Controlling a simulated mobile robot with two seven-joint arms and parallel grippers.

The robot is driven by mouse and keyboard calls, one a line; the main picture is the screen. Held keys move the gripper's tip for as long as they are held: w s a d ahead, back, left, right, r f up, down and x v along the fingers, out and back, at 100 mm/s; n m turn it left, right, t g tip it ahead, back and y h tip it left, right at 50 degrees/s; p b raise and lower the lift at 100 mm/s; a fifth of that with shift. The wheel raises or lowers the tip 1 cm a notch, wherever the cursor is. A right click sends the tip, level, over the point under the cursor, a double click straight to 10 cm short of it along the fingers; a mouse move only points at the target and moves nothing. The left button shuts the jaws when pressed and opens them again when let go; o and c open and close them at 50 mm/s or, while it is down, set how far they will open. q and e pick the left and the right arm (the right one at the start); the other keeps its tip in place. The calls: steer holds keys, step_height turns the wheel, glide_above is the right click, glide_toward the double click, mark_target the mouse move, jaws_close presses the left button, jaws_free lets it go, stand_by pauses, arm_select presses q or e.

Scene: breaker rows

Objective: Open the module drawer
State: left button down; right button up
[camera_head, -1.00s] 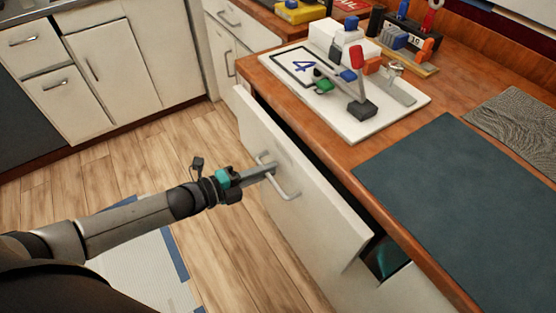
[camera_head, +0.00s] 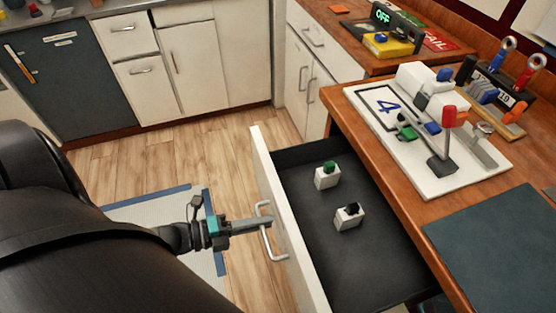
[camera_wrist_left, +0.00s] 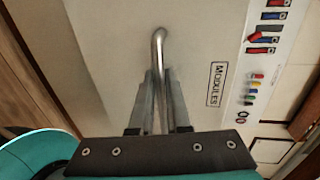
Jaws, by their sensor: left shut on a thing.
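The module drawer (camera_head: 330,250) stands pulled well out from the wooden counter, its dark inside showing. Two white modules lie in it, one with a green top (camera_head: 327,176) and one with a black top (camera_head: 349,215). My left gripper (camera_head: 264,224) is shut on the metal drawer handle (camera_head: 270,238) on the drawer's front. In the left wrist view the handle (camera_wrist_left: 159,50) runs between the two fingers (camera_wrist_left: 158,105), beside a label reading MODULES (camera_wrist_left: 216,84). My right gripper is not in view.
A white board (camera_head: 455,175) with a lever and blocks lies on the counter above the drawer. A dark mat (camera_head: 500,245) lies at the right. White cabinets (camera_head: 190,60) stand behind; the wooden floor (camera_head: 200,150) left of the drawer is mostly clear.

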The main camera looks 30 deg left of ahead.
arm_select(q)
steer(key=shift+f+v, duration=0.15)
steer(key=shift+v, duration=0.6)
steer(key=shift+f+v, duration=0.15)
steer(key=shift+v, duration=0.55)
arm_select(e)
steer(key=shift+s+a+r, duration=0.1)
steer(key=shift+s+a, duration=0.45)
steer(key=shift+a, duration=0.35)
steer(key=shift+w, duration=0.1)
arm_select(q)
steer(key=c, duration=1.2)
jaws_free()
steer(key=shift+o, duration=0.2)
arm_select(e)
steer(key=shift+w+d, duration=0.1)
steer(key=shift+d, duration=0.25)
arm_select(q)
steer(key=p+v, duration=0.1)
steer(key=v, duration=1.4)
steer(key=shift+s, duration=0.2)
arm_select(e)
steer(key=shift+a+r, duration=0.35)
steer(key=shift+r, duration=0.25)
arm_select(q)
steer(key=shift+a+f, duration=0.1)
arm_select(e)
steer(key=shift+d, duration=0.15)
